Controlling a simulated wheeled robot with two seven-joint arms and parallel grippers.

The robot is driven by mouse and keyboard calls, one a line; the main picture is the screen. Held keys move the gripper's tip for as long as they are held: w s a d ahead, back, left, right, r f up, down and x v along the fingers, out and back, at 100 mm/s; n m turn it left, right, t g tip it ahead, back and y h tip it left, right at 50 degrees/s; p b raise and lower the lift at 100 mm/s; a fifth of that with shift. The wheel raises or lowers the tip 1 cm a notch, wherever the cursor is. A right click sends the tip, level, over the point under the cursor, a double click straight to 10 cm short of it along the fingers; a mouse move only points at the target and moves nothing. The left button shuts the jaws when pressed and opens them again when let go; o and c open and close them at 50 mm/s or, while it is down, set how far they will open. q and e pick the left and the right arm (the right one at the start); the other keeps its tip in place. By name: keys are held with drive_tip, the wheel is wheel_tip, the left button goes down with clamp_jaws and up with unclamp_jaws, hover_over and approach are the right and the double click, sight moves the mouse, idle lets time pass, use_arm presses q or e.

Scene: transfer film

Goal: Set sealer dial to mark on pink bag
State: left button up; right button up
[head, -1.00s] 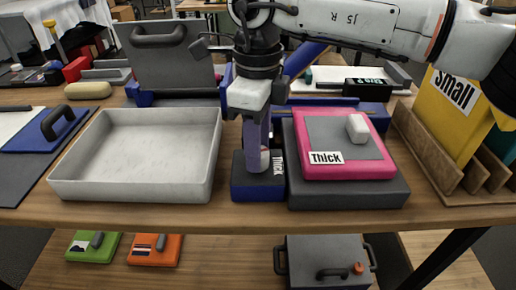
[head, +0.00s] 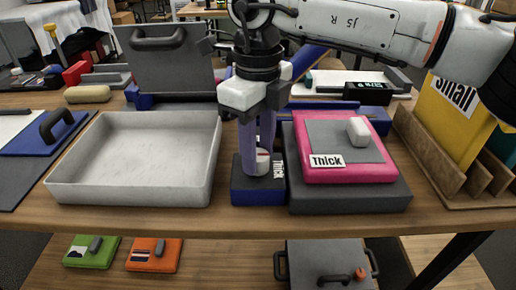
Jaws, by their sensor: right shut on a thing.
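The pink bag (head: 317,174) lies flat on a dark grey block (head: 350,197) right of centre. It bears a white label reading "Thick", a grey panel and a white knob-like piece (head: 358,130). Left of it is a small dark blue box, the sealer dial unit (head: 258,193), with a "Thick" marking along its right side. My right gripper (head: 262,165) points straight down over this box. Its purple fingers are shut on the round white dial (head: 262,160), which they partly hide. My left gripper is not in view.
An empty white tray (head: 57,192) stands left of the dial box. Behind are a grey lidded device (head: 165,60) and a display box (head: 366,91). Green and orange pouches lie on the lower shelf.

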sight(258, 154)
drive_tip(key=o, duration=1)
drive_tip(key=shift+o, duration=0.2)
wheel_tip(258, 154, up, 10)
drive_tip(key=shift+r, duration=0.2)
